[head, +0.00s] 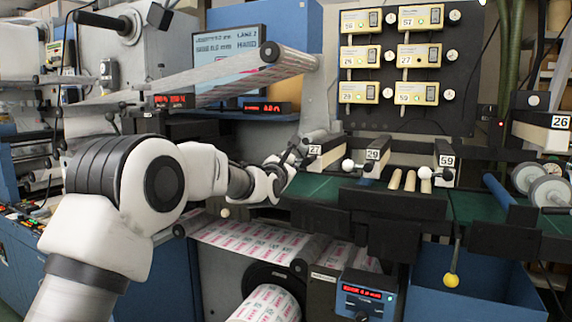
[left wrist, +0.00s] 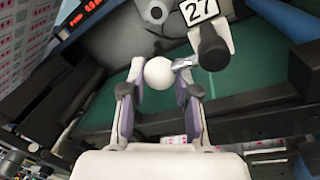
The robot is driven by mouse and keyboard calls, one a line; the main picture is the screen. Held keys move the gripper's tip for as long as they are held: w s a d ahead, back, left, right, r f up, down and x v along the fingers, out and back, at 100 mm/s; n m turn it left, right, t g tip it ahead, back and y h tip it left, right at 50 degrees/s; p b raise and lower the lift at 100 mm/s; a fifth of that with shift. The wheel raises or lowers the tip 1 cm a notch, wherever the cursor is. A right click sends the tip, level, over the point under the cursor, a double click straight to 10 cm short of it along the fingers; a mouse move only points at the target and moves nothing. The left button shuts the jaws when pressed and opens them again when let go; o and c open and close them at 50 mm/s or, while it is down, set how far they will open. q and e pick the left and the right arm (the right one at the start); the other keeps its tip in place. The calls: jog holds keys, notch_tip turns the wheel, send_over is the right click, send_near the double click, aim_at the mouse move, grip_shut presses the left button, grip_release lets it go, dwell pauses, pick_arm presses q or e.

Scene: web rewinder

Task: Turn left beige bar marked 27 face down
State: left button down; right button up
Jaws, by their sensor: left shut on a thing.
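The left bar marked 27 (head: 327,157) stands at the left end of the green bed, its number plate facing me. In the left wrist view its white 27 plate (left wrist: 199,10) shows at the top, above a dark round end. My left gripper (head: 298,152) is right beside the bar's left end. In the left wrist view my left gripper (left wrist: 159,77) has its two fingers on either side of a white ball knob (left wrist: 158,72), shut on it. My right gripper is in neither view.
Bars marked 29 (head: 372,155) and 59 (head: 446,160) stand to the right, with white balls (head: 347,165) near them. The green bed (head: 335,190) has a dark front edge. Printed web (head: 255,238) runs below. A blue bin (head: 480,285) stands at lower right.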

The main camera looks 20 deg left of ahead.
pick_arm(q)
jog(key=shift+d+r, duration=0.1)
jog(key=shift+r, duration=0.3)
jog(key=c, duration=1.2)
grip_release()
jog(key=o, duration=0.5)
jog(key=shift+w+d, duration=0.1)
jog(key=shift+w, duration=0.1)
jog(key=shift+w+d+f, duration=0.1)
jog(key=shift+d+f, duration=0.05)
jog(key=shift+d, duration=0.2)
jog(key=shift+s+a+f, duration=0.1)
jog(key=shift+s+a, duration=0.15)
jog(key=shift+a, duration=0.05)
jog(key=s, duration=0.4)
jog(key=s+d, duration=0.1)
jog(key=s, duration=0.6)
jog(key=shift+s+d+f, duration=0.25)
jog(key=shift+s+f, duration=0.05)
jog(key=shift+f, duration=0.05)
